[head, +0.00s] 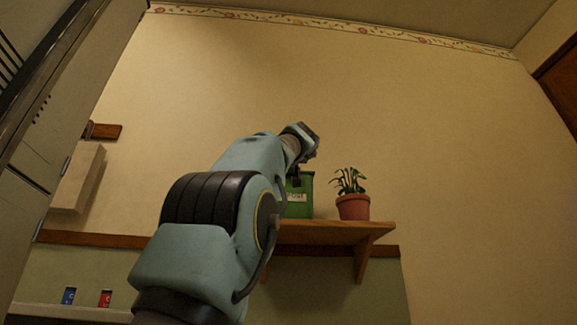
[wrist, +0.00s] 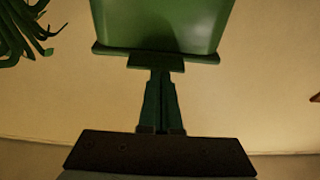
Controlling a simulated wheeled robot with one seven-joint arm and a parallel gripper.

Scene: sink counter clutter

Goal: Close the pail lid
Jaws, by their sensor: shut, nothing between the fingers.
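The green pail (head: 300,196) stands on the wooden wall shelf, with a pale label on its front. My arm covers its left side in the head view. In the wrist view the green pail (wrist: 160,22) fills the top middle, with a darker rim edge facing my gripper. My gripper (wrist: 157,68) is shut and empty, its fingertips at or very near that rim; I cannot tell if they touch. In the head view my gripper (head: 297,174) is at the pail's top, partly hidden. I cannot make out the lid's angle.
A potted plant (head: 354,205) stands on the shelf (head: 335,232) just right of the pail; its leaves (wrist: 22,32) show at the wrist view's upper left. Two small cans, blue (head: 69,296) and red (head: 105,298), sit low at left. The wall above is clear.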

